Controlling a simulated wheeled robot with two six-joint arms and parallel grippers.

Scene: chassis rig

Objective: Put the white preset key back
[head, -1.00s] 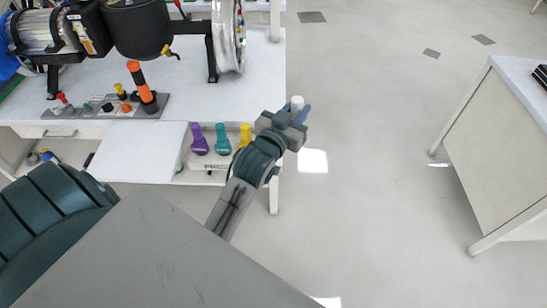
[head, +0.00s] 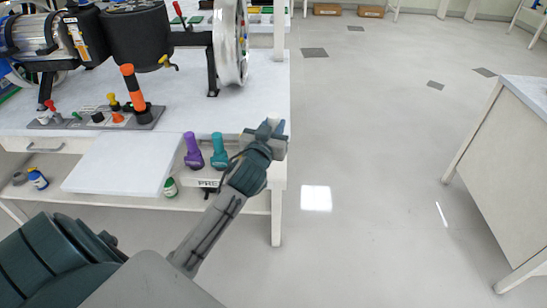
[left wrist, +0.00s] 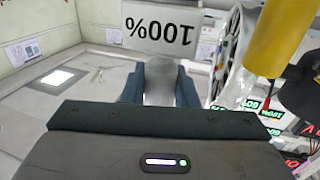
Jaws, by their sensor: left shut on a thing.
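My left gripper (head: 268,130) is at the right front corner of the workbench, beside the preset rack (head: 206,178) marked "PRE". It is shut on the white preset key (left wrist: 160,82), which shows pale grey between the two blue fingers in the left wrist view. In the head view the gripper mostly hides this key. A purple key (head: 193,152) and a teal key (head: 219,152) stand upright in the rack. A yellow key (left wrist: 280,38) looms close at the upper right in the left wrist view; my arm hides it in the head view. My right gripper is not in view.
The workbench (head: 185,112) carries a machine with a black drum (head: 138,33) and a silver wheel (head: 230,45). A lever panel with an orange-and-black handle (head: 130,85) is in front. A white board (head: 125,163) lies left of the rack. Open floor lies right, before another bench (head: 510,160).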

